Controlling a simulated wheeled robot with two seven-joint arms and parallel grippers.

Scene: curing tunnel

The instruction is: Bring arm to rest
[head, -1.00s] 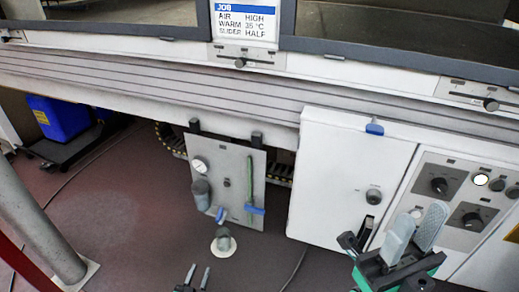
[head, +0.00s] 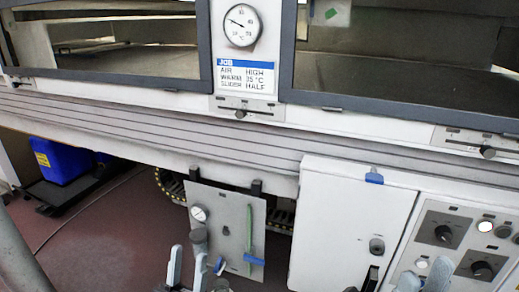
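My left gripper (head: 187,268) is at the bottom edge, left of centre, in front of the grey gauge panel (head: 232,210). Its two pale fingers stand upright and apart, with nothing seen between them. My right gripper (head: 423,280) is at the bottom right, in front of the control panel. Only its pale finger ends show; they stand apart and look empty. The rest of both grippers is cut off by the bottom edge.
The tunnel's ribbed front (head: 130,120) crosses the view under its windows. A white cabinet (head: 345,215) stands right of centre beside the knob panel (head: 455,238). A dial (head: 241,25) sits above the job card (head: 246,76). A blue container (head: 62,160) stands at left.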

